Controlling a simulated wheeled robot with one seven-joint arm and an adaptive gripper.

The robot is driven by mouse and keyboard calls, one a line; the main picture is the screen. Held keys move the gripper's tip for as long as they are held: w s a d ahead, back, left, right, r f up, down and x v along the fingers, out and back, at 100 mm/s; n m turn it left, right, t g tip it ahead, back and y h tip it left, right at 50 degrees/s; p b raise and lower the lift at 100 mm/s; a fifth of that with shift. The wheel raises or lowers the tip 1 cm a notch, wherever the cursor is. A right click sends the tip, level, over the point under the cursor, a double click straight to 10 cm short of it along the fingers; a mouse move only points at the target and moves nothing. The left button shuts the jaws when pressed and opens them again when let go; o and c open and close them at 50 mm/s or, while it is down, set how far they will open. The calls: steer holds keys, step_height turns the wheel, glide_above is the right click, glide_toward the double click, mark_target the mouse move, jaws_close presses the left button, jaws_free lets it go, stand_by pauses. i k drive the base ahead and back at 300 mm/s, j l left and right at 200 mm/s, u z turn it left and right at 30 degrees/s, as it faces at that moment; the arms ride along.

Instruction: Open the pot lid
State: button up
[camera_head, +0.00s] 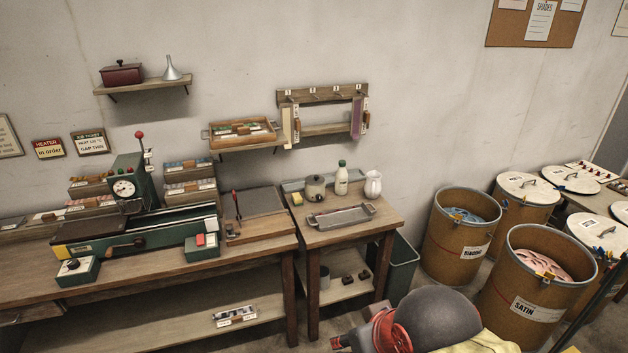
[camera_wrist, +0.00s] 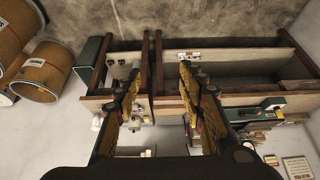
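A second, dark red lidded pot (camera_head: 122,75) stands on the upper left wall shelf, also closed. My gripper (camera_wrist: 159,72) shows in the wrist view with its two yellow-and-black fingers wide apart and nothing between them. The tables appear upside down beyond it. I cannot make out either pot clearly in the wrist view, and the gripper is apart from both in the head view.
A white bottle (camera_head: 341,178) and a white pitcher (camera_head: 373,184) stand right of the cream pot. A grey metal tray (camera_head: 342,217) lies in front of it. A green machine (camera_head: 133,187) fills the left bench. Brown drums (camera_head: 460,240) stand at right. A metal funnel (camera_head: 171,69) stands near the red pot.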

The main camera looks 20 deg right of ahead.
mark_target(315, 179)
steer(key=i+l, duration=0.15)
steer(key=i, duration=0.4)
steer(key=i+l, duration=0.15)
steer(key=i, duration=0.35)
steer(key=i+l, duration=0.15)
steer(key=i, duration=0.4)
steer(key=i+l, duration=0.15)
steer(key=i, duration=0.4)
